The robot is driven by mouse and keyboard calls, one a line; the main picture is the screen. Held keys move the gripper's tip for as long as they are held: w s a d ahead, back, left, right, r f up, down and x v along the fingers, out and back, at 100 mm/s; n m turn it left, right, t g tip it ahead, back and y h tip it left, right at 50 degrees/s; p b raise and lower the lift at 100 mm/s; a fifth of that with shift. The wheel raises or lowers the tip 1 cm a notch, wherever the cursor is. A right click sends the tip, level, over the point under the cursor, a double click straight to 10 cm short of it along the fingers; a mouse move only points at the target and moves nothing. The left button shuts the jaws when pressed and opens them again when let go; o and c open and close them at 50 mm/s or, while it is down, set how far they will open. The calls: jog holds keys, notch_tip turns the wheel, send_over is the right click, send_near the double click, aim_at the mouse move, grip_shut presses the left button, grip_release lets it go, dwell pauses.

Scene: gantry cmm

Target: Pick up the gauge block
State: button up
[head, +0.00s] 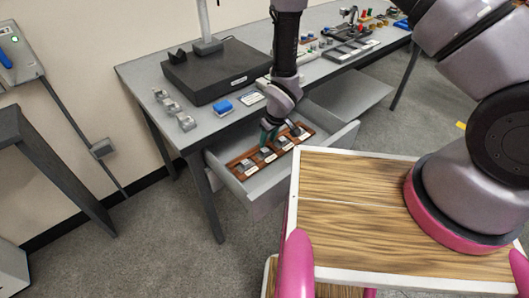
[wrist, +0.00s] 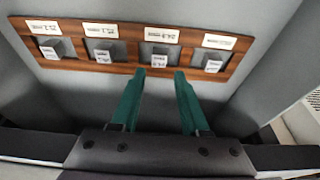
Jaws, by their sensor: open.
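Several small grey metal blocks stand in a row in a brown wooden rack (wrist: 75,65), each below a white label; I cannot tell which one the task means. In the wrist view they are a far left block (wrist: 53,47), a second block (wrist: 103,53), a third block (wrist: 160,58) and a far right block (wrist: 212,62). My gripper (wrist: 158,74) has green fingers, open and empty, with the third block just beyond and between the fingertips. In the head view my gripper (head: 268,134) points down over the rack (head: 235,164), partly hiding it.
The rack lies in an open grey drawer (head: 262,205), whose walls surround my gripper. A wood-topped surface (head: 345,190) is close at right.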

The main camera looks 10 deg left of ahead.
aim_at(265, 149)
jog(key=x, duration=0.5)
jog(key=shift+w+f, duration=0.1)
jog(key=shift+f, duration=0.3)
grip_shut()
